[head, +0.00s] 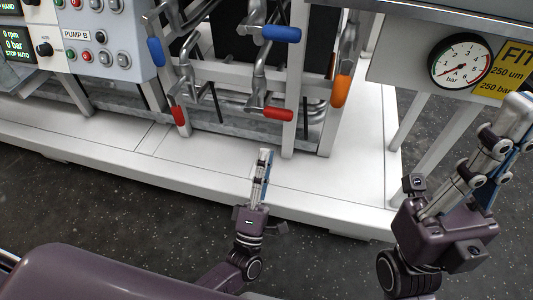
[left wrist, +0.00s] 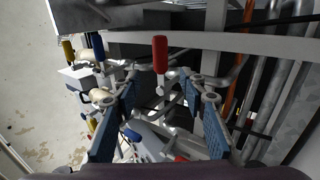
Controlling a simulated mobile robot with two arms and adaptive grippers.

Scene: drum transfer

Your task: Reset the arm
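My left gripper (head: 265,154) is in front of the white skid base in the head view, seen edge-on. In the left wrist view its two blue-padded fingers (left wrist: 159,92) stand wide apart with no object held between them. A red-handled valve (left wrist: 160,54) shows beyond the fingertips, apart from them.
Valves with blue (head: 281,33), red (head: 278,114) and orange (head: 342,90) handles stand on the pipe frame ahead. A control panel (head: 100,35) is at upper left, and a pressure gauge (head: 461,61) at upper right. The white base ledge (head: 190,160) crosses the middle; dark floor (head: 80,205) is clear.

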